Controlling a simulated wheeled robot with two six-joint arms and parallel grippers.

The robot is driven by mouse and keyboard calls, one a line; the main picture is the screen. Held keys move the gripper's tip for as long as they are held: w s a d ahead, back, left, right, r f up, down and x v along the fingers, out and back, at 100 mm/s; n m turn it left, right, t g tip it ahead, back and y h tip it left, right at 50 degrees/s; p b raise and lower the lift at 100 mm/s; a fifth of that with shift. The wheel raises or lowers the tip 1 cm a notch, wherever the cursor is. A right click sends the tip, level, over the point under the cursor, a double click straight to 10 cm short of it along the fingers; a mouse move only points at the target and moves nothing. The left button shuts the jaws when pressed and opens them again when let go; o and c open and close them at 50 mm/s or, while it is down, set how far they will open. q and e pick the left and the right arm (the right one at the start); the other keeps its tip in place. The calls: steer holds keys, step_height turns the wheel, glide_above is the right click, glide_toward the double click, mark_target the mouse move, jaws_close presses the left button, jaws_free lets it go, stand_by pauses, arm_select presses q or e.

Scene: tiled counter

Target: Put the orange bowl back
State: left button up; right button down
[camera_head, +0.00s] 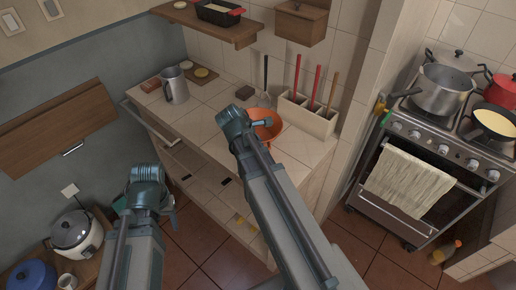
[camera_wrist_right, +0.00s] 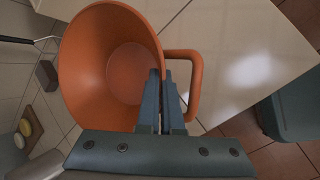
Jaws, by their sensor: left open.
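The orange bowl (camera_head: 268,130) is at the counter's front part in the head view, partly hidden behind my right arm. In the right wrist view the orange bowl (camera_wrist_right: 95,70) shows its open inside and a loop handle on its right. My right gripper (camera_wrist_right: 162,85) has its fingers close together at the bowl's wall beside the handle, one inside the rim and one outside, shut on it. The right gripper also shows in the head view (camera_head: 236,118). My left gripper (camera_head: 147,180) is in front of the counter, away from the bowl; its fingers are hardly visible.
A white holder (camera_head: 306,116) with several long-handled utensils stands behind the bowl. A metal pitcher (camera_head: 175,86) stands at the counter's left. A wooden shelf (camera_head: 207,25) hangs above. The stove (camera_head: 430,150) with pots is at right. A rice cooker (camera_head: 76,233) is lower left.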

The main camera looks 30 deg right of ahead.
step_height(320, 180, down, 2)
steer(key=shift+f+b, duration=0.2)
steer(key=shift+b, duration=0.5)
arm_select(q)
steer(key=shift+w+a+f, duration=0.1)
steer(key=shift+a+f, duration=0.05)
steer(key=shift+f, duration=0.4)
steer(key=shift+a+f, duration=0.15)
steer(key=shift+f, duration=0.4)
arm_select(e)
steer(key=shift+r, duration=0.15)
arm_select(q)
steer(key=shift+f, duration=0.1)
arm_select(e)
steer(key=c, duration=1.5)
jaws_free()
steer(key=o, duration=0.4)
